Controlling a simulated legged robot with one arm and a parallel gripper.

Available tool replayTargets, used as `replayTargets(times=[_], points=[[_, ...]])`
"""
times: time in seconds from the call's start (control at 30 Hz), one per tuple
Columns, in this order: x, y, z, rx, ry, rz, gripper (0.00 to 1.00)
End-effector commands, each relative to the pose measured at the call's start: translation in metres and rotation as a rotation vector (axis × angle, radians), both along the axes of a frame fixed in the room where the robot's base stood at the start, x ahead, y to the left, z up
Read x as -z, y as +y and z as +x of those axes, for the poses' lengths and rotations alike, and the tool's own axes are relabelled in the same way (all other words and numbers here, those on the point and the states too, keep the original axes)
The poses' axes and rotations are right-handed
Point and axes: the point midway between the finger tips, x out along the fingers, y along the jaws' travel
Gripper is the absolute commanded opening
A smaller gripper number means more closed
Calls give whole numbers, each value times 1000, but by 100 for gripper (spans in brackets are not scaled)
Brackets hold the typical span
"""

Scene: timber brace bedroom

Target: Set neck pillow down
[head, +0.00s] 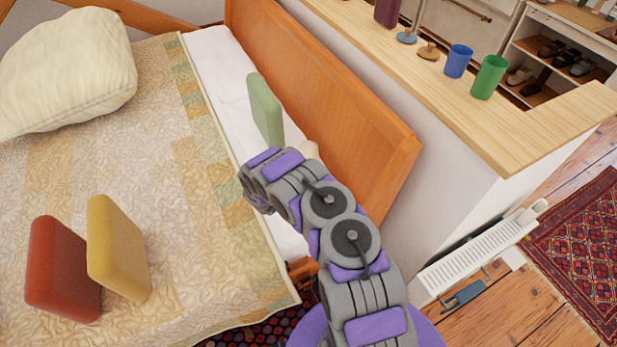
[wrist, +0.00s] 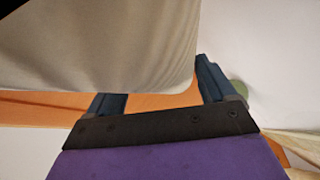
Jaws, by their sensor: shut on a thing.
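A pale cream thing (wrist: 110,45), which I take to be the neck pillow, fills the upper left of the wrist view. My gripper (wrist: 157,86) is shut on it, with one dark finger at its lower edge and the other at its right side. My arm hides the fingers and most of the pillow there. Its full shape cannot be told.
The bed's patterned quilt (head: 190,200) carries a red block (head: 62,270), a yellow block (head: 117,250) and a large cream pillow (head: 68,70). A green block (head: 265,110) stands near the orange board (head: 345,110). A wooden ledge (head: 450,105) holds blue and green cups.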

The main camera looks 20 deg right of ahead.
Motion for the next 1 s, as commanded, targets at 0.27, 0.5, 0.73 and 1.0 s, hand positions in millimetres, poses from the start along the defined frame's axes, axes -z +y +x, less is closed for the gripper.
replayTargets(times=[0.27,0.5,0.73,1.0], points=[[2,-21,15,0,0,-2,41],[26,-26,21,-2,-1,-2,41],[38,-28,20,-1,-1,-3,41],[38,-27,20,0,1,-3,100]])
